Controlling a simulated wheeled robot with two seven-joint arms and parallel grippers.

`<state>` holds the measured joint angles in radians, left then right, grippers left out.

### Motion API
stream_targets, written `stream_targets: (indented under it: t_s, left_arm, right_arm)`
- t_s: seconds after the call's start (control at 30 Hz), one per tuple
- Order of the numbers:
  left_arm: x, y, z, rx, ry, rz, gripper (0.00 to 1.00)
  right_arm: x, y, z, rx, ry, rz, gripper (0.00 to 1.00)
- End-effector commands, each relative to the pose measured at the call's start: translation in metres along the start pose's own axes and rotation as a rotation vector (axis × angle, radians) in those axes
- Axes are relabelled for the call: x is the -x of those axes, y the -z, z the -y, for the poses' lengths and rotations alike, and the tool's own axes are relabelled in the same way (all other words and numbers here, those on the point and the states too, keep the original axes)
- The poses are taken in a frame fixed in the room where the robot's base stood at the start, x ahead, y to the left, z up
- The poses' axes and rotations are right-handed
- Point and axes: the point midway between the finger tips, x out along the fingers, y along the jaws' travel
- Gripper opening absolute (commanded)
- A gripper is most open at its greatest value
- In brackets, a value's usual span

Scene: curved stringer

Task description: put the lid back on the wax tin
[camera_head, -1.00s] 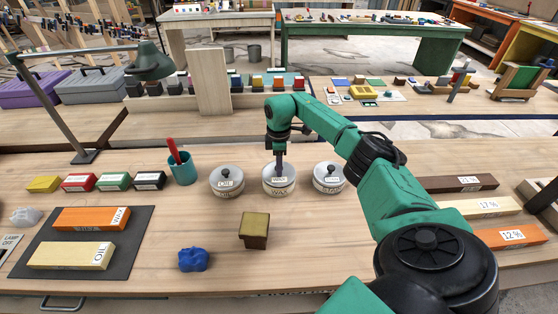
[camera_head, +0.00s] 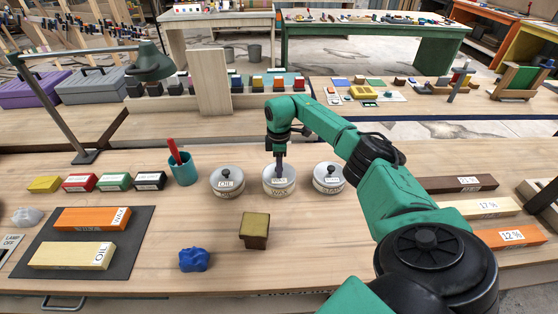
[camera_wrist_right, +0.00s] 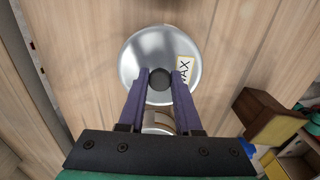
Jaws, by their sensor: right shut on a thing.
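The wax tin (camera_head: 279,192) stands on the workbench between two similar lidded tins. My right gripper (camera_head: 280,172) points down over it, shut on the dark knob of the round metal lid (camera_head: 268,181). In the right wrist view the lid (camera_wrist_right: 150,45) shows its WAX label, with the knob between the fingertips of my right gripper (camera_wrist_right: 160,80). The lid is over the tin's mouth, at or very near the rim; I cannot tell whether it is fully seated. My left gripper is not in view.
The oil tin (camera_head: 227,183) stands close on the left and another lidded tin (camera_head: 328,179) close on the right. A brown-yellow block (camera_head: 254,229) and a blue lump (camera_head: 194,259) lie in front. A teal cup (camera_head: 183,170) stands farther left.

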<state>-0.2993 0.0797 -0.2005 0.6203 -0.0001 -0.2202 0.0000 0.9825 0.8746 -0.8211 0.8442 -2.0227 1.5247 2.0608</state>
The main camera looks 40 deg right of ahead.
Motion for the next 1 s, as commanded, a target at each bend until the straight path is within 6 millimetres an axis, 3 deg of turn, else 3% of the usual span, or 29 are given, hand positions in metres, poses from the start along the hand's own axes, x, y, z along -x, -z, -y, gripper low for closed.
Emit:
stream_targets:
  t_s: [0.47, 0.5, 0.57, 0.77, 0.8, 0.87, 1.0]
  left_arm:
    - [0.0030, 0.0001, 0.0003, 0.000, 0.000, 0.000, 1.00]
    - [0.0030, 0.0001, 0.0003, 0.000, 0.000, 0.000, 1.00]
    - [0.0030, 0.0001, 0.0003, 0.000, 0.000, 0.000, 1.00]
    - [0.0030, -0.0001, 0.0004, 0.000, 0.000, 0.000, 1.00]
    - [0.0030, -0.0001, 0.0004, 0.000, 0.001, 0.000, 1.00]
    - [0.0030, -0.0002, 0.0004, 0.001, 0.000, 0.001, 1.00]
    - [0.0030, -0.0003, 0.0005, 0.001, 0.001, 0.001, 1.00]
  right_arm:
    - [-0.0004, 0.0000, 0.0001, 0.000, 0.000, 0.000, 0.00]
    - [-0.0004, 0.0000, 0.0001, 0.000, 0.000, 0.000, 0.48]
    - [-0.0004, -0.0001, 0.0001, 0.000, 0.000, 0.000, 0.68]
    - [-0.0003, -0.0001, 0.0001, 0.000, 0.000, 0.000, 0.68]
    - [-0.0004, -0.0002, 0.0001, 0.000, 0.000, 0.000, 0.72]
    - [-0.0004, -0.0002, 0.0001, 0.000, 0.000, 0.000, 0.95]
    - [-0.0004, -0.0002, 0.0001, 0.000, 0.000, 0.000, 0.98]
